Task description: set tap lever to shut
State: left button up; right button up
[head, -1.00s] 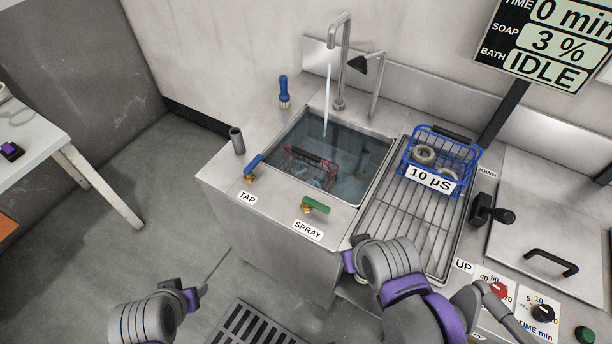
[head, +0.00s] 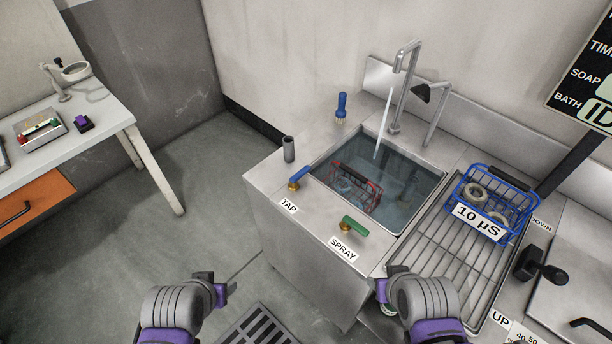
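The blue tap lever (head: 301,178) sits on a brass valve at the left front of the sink counter, beside the TAP label (head: 289,206). A pale stream of water (head: 383,124) falls from the tall tap spout (head: 401,75) into the sink (head: 398,197). The green spray lever (head: 355,227) is to the right, by the SPRAY label. My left gripper (head: 226,287) is low in front of the counter, apart from the levers, and looks open and empty. My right gripper (head: 390,286) is near the counter's front edge; its fingers are largely hidden behind the wrist.
A red basket (head: 356,185) stands in the sink water. A blue basket (head: 491,203) marked 10 µS stands on the drain rack (head: 440,275). A grey cup (head: 289,149) and a blue brush (head: 341,107) stand on the counter. The floor to the left is clear.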

aim_at(293, 180)
jog(key=i+j, duration=0.2)
jog(key=j, duration=0.15)
jog(key=i+j+u, duration=0.1)
jog(key=j, duration=0.3)
jog(key=i+j, duration=0.25)
jog(key=j+u, duration=0.05)
jog(key=j, duration=0.05)
